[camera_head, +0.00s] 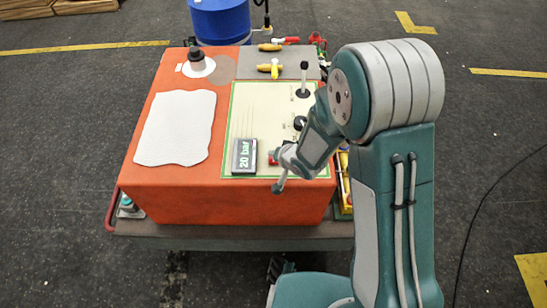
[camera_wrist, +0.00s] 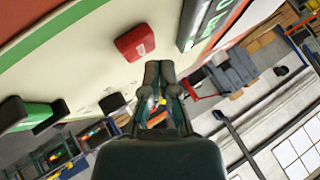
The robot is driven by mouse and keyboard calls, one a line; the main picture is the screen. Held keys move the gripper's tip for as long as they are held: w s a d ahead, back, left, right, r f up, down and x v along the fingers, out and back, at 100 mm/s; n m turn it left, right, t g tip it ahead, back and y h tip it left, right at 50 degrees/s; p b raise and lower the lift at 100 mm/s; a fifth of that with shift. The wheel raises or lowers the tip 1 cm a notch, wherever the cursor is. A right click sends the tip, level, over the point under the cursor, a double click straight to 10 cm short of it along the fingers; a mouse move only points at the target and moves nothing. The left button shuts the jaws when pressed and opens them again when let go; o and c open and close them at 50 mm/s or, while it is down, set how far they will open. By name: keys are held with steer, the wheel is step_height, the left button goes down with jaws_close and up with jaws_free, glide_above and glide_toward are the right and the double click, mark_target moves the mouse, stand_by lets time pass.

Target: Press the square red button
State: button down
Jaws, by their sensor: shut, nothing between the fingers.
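The square red button (camera_wrist: 134,42) sits on the cream panel (camera_wrist: 85,60) in the wrist view, just beyond and slightly left of my fingertips. In the head view only a small part of the red button (camera_head: 272,158) shows, partly hidden by my arm, right of the "20 bar" display (camera_head: 243,157). My gripper (camera_wrist: 160,66) is shut and empty, its tips close to the button. A gap seems to remain between tips and button, but I cannot tell its depth. My gripper (camera_head: 280,184) is small in the head view, over the panel's front edge.
A black lever (camera_head: 303,80) and a black knob (camera_head: 300,123) stand on the panel farther back. A green switch (camera_wrist: 25,115) is at left in the wrist view. A white sheet (camera_head: 176,127) lies on the orange box (camera_head: 230,200). A blue barrel (camera_head: 220,20) stands behind.

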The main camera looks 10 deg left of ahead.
steer(key=shift+f, duration=0.1)
steer(key=shift+f, duration=0.25)
steer(key=shift+f, duration=0.55)
stand_by(1.0)
steer(key=shift+r, duration=0.2)
steer(key=shift+s+r, duration=0.1)
steer(key=shift+r, duration=0.65)
steer(key=shift+r, duration=2.5)
